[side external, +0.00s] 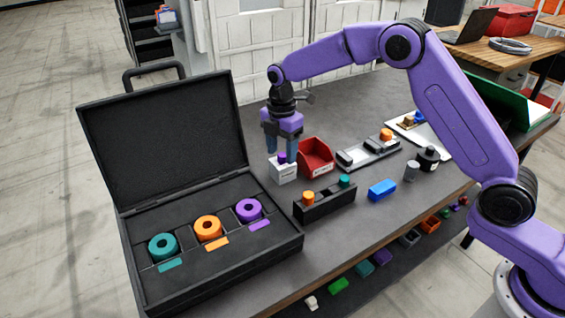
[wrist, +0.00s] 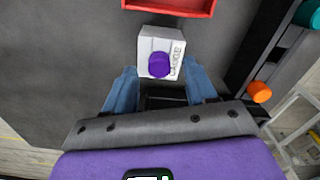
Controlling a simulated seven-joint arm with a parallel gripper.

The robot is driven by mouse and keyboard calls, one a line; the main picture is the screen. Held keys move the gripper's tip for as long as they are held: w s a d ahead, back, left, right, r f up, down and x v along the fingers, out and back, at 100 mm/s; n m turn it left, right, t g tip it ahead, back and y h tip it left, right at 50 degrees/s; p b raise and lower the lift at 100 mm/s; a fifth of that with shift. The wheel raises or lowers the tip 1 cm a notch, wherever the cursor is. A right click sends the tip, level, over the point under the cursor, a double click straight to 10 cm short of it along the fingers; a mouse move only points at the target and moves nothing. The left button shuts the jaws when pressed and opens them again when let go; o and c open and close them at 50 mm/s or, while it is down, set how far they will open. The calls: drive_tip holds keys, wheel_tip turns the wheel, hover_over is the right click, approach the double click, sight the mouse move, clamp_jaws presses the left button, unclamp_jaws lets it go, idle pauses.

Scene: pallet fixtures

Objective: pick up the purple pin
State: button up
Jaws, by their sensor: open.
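The purple pin (side external: 282,158) stands upright in a small white block with dark lettering (side external: 284,174). In the wrist view the pin (wrist: 159,65) shows from above on the white block (wrist: 150,42). My gripper (side external: 281,150) points down just above the block, with its blue fingers apart. In the wrist view my gripper (wrist: 160,80) is open, with one finger to each side of the pin's line and nothing held. I cannot tell whether the fingertips reach down to the pin's height.
A red bin (side external: 316,157) stands close beside the block. A black rack (side external: 325,203) with an orange and a teal pin is in front. An open black case (side external: 290,243) with teal, orange and purple rings lies at left. A blue block (side external: 382,190) lies at right.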

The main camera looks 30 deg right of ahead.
sight(282, 155)
drive_tip(key=shift+f, duration=0.55)
clamp_jaws()
drive_tip(key=shift+r, duration=0.1)
wheel_tip(282, 155, up, 10)
